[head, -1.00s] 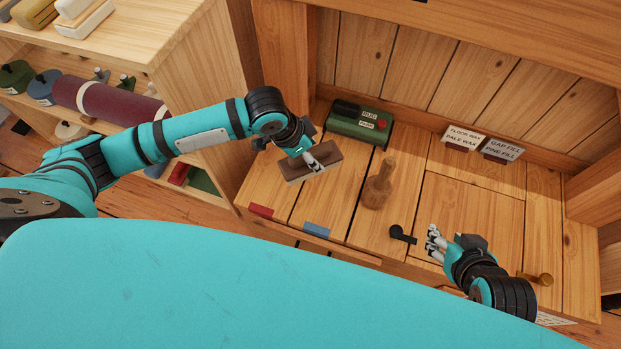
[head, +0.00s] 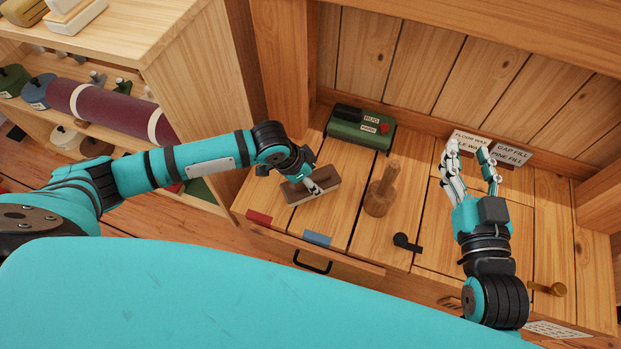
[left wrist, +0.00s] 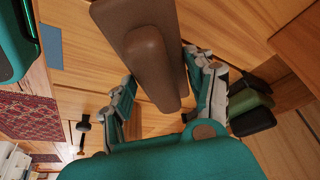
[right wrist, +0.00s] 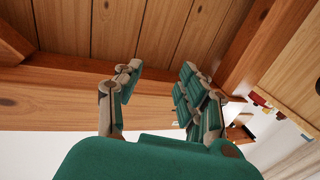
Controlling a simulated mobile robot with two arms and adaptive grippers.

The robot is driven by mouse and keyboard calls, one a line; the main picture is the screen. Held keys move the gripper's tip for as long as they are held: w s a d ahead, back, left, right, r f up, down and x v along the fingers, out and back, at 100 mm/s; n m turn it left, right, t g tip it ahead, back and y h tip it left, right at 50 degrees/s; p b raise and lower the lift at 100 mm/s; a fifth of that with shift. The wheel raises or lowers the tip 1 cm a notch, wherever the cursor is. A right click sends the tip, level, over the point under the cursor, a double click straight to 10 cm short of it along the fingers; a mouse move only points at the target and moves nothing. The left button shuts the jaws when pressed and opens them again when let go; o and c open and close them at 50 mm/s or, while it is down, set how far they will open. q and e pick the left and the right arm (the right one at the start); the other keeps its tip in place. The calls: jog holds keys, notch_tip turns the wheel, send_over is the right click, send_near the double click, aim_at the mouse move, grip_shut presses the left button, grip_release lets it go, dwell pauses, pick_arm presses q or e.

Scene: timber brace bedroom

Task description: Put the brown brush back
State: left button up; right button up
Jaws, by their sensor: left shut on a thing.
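The brown brush (head: 299,195) is a dark wooden block with a raised grip and a paler lower edge. My left gripper (head: 318,184) is shut on its grip and holds it over the left part of the wooden bench top (head: 335,215), behind the red and blue labels. I cannot tell whether its underside touches the wood. In the left wrist view the brush (left wrist: 150,55) lies between the two fingers. My right gripper (head: 470,162) is open and empty, fingers raised over the right part of the bench.
A green box (head: 360,128) stands behind the brush, and a wooden mallet-like piece (head: 380,190) stands to its right. A black handle-like piece (head: 406,242) lies in front. Label cards (head: 510,155) stand at the back right. A shelf unit (head: 175,60) rises at the left.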

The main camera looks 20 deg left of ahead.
pick_arm(q)
jog(key=o, duration=1)
